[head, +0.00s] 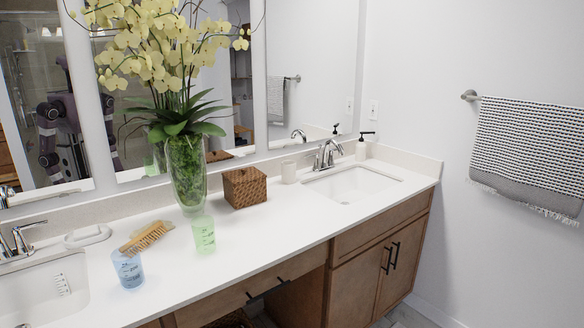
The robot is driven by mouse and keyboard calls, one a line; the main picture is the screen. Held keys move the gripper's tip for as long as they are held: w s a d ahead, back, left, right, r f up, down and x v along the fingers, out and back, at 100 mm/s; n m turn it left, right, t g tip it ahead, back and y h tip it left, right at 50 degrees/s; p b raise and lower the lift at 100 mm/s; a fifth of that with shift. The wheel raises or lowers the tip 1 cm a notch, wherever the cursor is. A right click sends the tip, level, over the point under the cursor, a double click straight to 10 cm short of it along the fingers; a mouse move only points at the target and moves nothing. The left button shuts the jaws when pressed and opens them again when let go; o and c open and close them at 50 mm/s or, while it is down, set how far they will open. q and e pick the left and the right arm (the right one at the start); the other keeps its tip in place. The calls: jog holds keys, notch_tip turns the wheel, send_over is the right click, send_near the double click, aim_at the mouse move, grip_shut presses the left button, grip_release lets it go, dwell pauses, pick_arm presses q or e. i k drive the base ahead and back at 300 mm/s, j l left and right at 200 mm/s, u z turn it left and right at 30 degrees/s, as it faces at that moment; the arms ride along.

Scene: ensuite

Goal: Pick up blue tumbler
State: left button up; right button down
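The blue tumbler (128,270) stands upright on the white countertop in the head view, at the lower left near the front edge. It is translucent light blue with dark print on its side. It stands just right of the left sink. A wooden brush lies close behind it. Neither of my grippers shows in front of the counter. A dark robot shape is visible only as a reflection in the left mirror, and its grippers cannot be made out there.
A green tumbler (203,235) stands right of the blue one. Behind are the brush (146,237), a glass vase (186,175) with yellow orchids and a woven box (245,187). A white soap dish (88,236) is near the left sink (45,290). The counter's middle front is clear.

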aim_at(127, 261)
jog(key=i+l+u, duration=0.25)
jog(key=u, duration=0.15)
jog(key=i+l+u, duration=0.25)
jog(key=l+u, duration=0.2)
jog(key=i+l+u, duration=0.15)
jog(key=l+u, duration=0.25)
